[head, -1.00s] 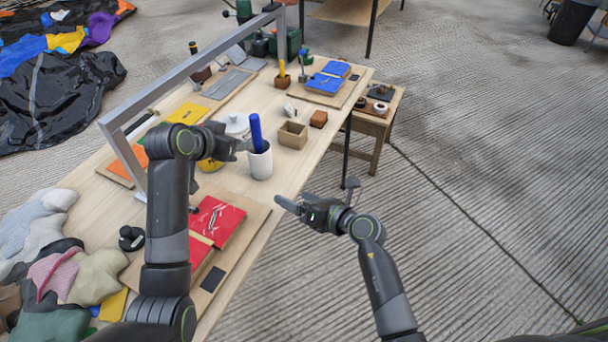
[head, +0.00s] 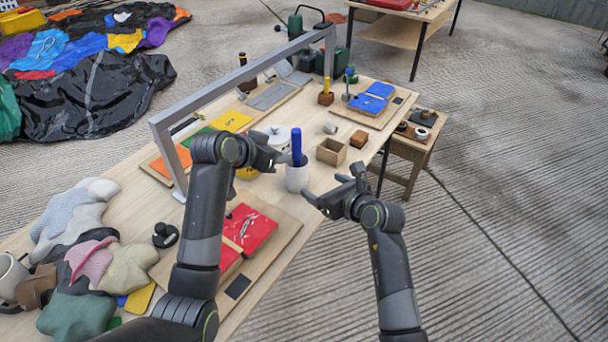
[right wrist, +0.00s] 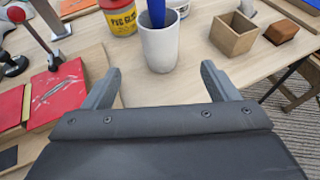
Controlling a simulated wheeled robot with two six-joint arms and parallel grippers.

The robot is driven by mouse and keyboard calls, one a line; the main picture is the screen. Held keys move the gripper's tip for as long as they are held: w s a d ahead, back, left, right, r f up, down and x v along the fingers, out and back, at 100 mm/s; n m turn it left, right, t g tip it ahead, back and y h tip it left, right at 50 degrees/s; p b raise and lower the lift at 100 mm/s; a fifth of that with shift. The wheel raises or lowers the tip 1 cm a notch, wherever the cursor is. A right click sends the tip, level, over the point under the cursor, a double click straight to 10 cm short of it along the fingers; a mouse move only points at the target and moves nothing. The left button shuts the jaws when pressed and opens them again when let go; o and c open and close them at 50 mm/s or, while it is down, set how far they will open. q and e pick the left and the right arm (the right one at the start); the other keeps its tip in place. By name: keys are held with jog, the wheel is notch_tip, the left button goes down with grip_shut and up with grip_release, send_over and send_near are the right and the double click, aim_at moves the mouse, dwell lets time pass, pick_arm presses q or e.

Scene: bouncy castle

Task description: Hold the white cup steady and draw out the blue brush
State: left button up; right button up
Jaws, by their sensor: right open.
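The white cup (head: 297,179) stands upright on the wooden table, with the blue brush (head: 296,146) sticking up out of it. In the right wrist view the cup (right wrist: 159,52) is straight ahead, and only the lower part of the blue brush (right wrist: 156,14) shows. My right gripper (head: 332,182) is open and empty on the near right side of the cup. Its fingers (right wrist: 158,78) spread wider than the cup, which lies beyond their tips. My left gripper (head: 272,158) is just left of the cup and brush, its jaw gap unclear.
A yellow and red glue can (right wrist: 119,15) stands left of the cup. An open wooden box (head: 331,152) and a small brown block (head: 358,139) are to its right. Red pads (head: 249,230) lie on a board in front. A grey metal frame (head: 245,83) spans the table behind.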

aim_at(303, 175)
jog(key=x, duration=1.2)
jog(key=c, duration=1.1)
jog(key=shift+c, duration=0.2)
